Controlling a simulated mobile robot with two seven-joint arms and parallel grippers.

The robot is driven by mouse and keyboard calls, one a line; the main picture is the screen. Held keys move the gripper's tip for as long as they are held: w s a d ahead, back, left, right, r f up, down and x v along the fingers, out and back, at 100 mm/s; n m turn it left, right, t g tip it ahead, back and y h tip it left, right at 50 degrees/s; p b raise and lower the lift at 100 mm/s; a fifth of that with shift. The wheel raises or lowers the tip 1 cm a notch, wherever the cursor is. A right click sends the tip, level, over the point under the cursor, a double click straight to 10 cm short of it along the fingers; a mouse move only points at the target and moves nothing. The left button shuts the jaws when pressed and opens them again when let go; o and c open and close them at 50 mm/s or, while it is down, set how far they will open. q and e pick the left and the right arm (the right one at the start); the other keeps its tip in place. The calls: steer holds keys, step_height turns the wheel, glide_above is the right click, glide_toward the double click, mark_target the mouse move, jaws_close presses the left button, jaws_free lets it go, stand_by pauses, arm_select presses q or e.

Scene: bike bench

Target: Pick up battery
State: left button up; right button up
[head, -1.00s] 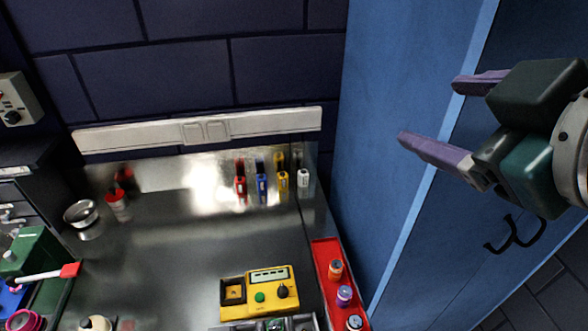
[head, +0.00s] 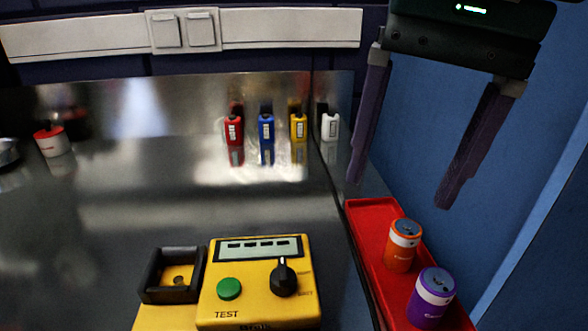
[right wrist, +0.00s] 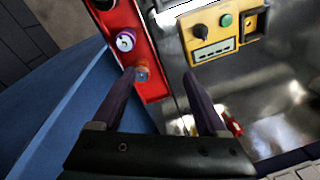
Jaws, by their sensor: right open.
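An orange battery (head: 403,245) stands upright in a red tray (head: 370,215), with a purple battery (head: 432,297) nearer the camera. My right gripper (head: 401,192) is open and empty, fingers pointing down, above and behind the orange battery in the head view. In the right wrist view the orange battery (right wrist: 141,74) shows close to the tip of the left finger, and the purple battery (right wrist: 125,41) lies farther up. Whether the finger touches the orange one I cannot tell. My left gripper is out of view.
A yellow tester (head: 258,285) with a green button, dial and square socket (head: 172,275) stands left of the tray. Small red, blue, yellow and white items (head: 267,130) line the back of the metal bench. A blue panel (head: 520,190) rises right of the tray.

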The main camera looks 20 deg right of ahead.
mark_target(408, 225)
steer(key=shift+h, duration=0.9)
steer(key=d+f, duration=0.2)
steer(key=w+d+f, duration=0.1)
steer(key=d+f, duration=0.1)
steer(key=shift+w+f, duration=0.2)
steer(key=shift+f, duration=0.1)
steer(key=f, duration=0.3)
steer(key=w+f, duration=0.1)
steer(key=f, duration=0.1)
steer(key=shift+d+f, duration=0.3)
steer(key=shift+d, duration=0.05)
steer(key=shift+w, duration=0.1)
steer(key=shift+c, duration=0.3)
jaws_close()
